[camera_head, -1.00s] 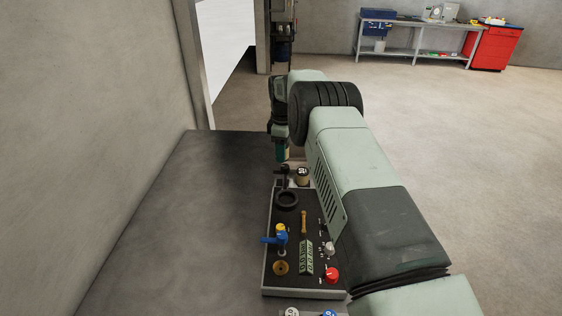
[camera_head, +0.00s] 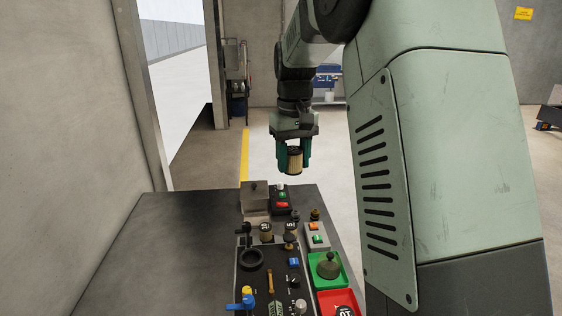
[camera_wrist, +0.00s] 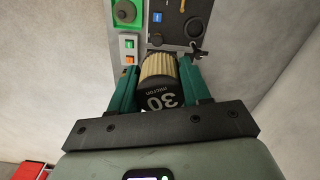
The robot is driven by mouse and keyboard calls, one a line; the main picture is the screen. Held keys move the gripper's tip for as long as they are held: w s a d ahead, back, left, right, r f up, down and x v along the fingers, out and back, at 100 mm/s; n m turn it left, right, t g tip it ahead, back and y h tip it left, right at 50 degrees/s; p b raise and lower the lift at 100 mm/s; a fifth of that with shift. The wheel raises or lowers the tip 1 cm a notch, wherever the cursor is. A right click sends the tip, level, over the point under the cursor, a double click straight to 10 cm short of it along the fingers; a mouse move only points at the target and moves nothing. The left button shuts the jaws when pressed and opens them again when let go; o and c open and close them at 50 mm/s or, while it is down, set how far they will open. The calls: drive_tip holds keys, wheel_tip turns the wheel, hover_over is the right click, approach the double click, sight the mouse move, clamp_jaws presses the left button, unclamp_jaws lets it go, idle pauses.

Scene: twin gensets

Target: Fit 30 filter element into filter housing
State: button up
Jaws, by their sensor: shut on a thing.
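My gripper (camera_head: 294,170) is shut on the 30 filter element (camera_head: 294,158), a pleated tan cylinder with a black end cap. It hangs upright, well above the bench. In the wrist view, the element (camera_wrist: 161,84) sits between the green fingers, and its cap reads "30 micron". A round black ring (camera_head: 252,258) on the dark panel appears to be the filter housing. It lies below and left of my gripper in the head view. It also shows in the wrist view (camera_wrist: 193,27), beyond the element. I cannot see inside it clearly.
Two other small labelled cylinders (camera_head: 266,232) (camera_head: 291,228) stand at the panel's far end. A domed part rests in a green tray (camera_head: 345,275), with a red tray (camera_head: 324,297) in front. A grey box (camera_head: 254,196) stands farther back. The bench's left side is bare.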

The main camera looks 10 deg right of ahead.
drive_tip(key=shift+s+a+f+n, duration=0.2)
drive_tip(key=shift+s+f, duration=0.15)
drive_tip(key=shift+f, duration=0.2)
drive_tip(key=shift+s+a+f+n, duration=0.1)
drive_tip(key=shift+s+f+n, duration=0.15)
drive_tip(key=shift+f, duration=0.3)
drive_tip(key=shift+w+a+f+n, duration=0.55)
drive_tip(key=shift+a+f+n, duration=1.4)
drive_tip(key=shift+f, duration=2.35)
drive_tip(key=shift+w+a+f+n, duration=0.55)
drive_tip(key=shift+a+f+n, duration=1.3)
drive_tip(key=shift+f, duration=2.4)
drive_tip(key=shift+w+a+f+n, duration=0.55)
drive_tip(key=shift+a+f+n, duration=1.4)
drive_tip(key=shift+f, duration=2.35)
drive_tip(key=shift+d+f+n, duration=0.5)
drive_tip(key=shift+d+f, duration=0.05)
drive_tip(key=shift+f, duration=0.25)
drive_tip(key=o, duration=1.1)
drive_tip(key=shift+c, duration=1.2)
drive_tip(key=shift+w, duration=0.1)
